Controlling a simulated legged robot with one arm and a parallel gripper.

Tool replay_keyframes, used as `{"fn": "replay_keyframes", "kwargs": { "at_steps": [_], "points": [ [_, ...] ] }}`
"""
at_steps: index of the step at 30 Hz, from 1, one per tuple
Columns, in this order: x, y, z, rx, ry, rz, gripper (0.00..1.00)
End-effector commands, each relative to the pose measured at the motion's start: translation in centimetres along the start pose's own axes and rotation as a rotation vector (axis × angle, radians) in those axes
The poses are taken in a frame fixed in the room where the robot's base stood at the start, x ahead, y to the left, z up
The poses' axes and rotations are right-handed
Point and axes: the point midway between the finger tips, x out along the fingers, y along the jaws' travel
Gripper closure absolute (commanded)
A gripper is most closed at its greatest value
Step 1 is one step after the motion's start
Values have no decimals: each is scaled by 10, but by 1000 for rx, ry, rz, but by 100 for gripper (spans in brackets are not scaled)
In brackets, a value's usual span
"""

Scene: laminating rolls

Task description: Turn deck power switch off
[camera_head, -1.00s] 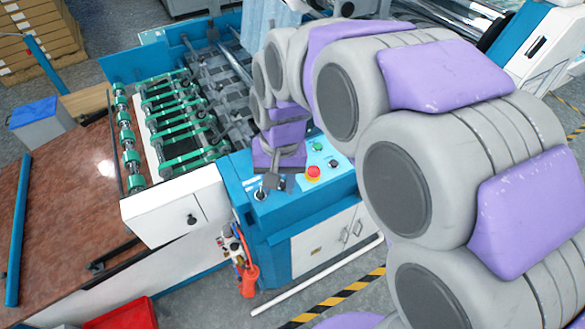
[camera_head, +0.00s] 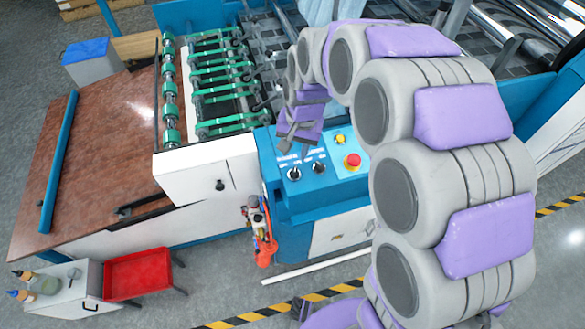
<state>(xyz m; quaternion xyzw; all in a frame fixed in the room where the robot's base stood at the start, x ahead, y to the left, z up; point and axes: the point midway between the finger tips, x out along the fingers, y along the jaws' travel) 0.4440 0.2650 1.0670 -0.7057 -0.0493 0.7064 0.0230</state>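The blue control panel (camera_head: 325,185) on the machine's corner carries two black rotary switches, a left one (camera_head: 294,174) and a right one (camera_head: 318,167), each with a small white label above it. The labels are too small to read, so I cannot tell which is the deck power switch, nor how either knob is set. My gripper (camera_head: 288,137) is in the picture just above and behind the left switch, apart from both knobs. Its fingers are small and dark here, and I cannot tell whether they are open or shut. Nothing shows held in them.
Green-banded rollers (camera_head: 222,78) lie behind the panel. A red-brown table (camera_head: 105,155) is at left, a red tray (camera_head: 137,273) at lower left.

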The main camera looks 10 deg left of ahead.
Motion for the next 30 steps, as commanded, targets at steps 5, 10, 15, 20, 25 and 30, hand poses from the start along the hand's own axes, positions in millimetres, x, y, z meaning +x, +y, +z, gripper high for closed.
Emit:
{"fn": "replay_keyframes", "kwargs": {
  "at_steps": [5,10,15,20,25,30],
  "points": [
    [37,6,2,1,-6,-3,64],
    [66,6,2,1,-6,-1,64],
    [83,0,1,-1,-2,1,64],
    [88,0,1,-1,-1,1,64],
    [88,2,1,0,-2,0,64],
    [88,4,1,1,-2,-2,73]
  ]
}}
